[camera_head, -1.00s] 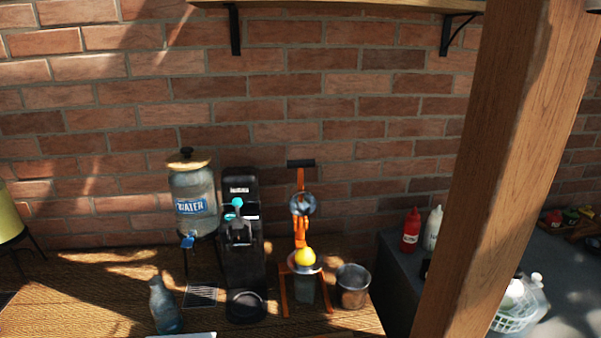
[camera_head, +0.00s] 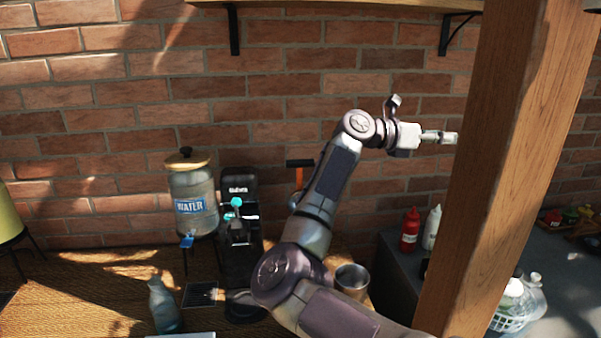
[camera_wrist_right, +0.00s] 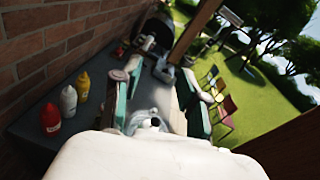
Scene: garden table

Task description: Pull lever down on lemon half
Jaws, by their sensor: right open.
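The orange juicer press stands at the back of the wooden table. In the head view its black-gripped lever (camera_head: 300,162) sticks up, raised, against the brick wall. The rest of the press and the yellow lemon half are hidden behind my right arm. My right gripper (camera_head: 438,137) is in the air to the right of the lever and well apart from it, pointing right towards the wooden post. In the right wrist view my right gripper (camera_wrist_right: 158,95) has its fingers spread with nothing held between them. The left gripper is not in view.
A wooden post (camera_head: 515,150) stands close to the right gripper in the picture. A metal cup (camera_head: 352,277), a black coffee machine (camera_head: 240,215) and a water dispenser (camera_head: 192,190) flank the press. Sauce bottles (camera_head: 410,230) stand on the grey counter.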

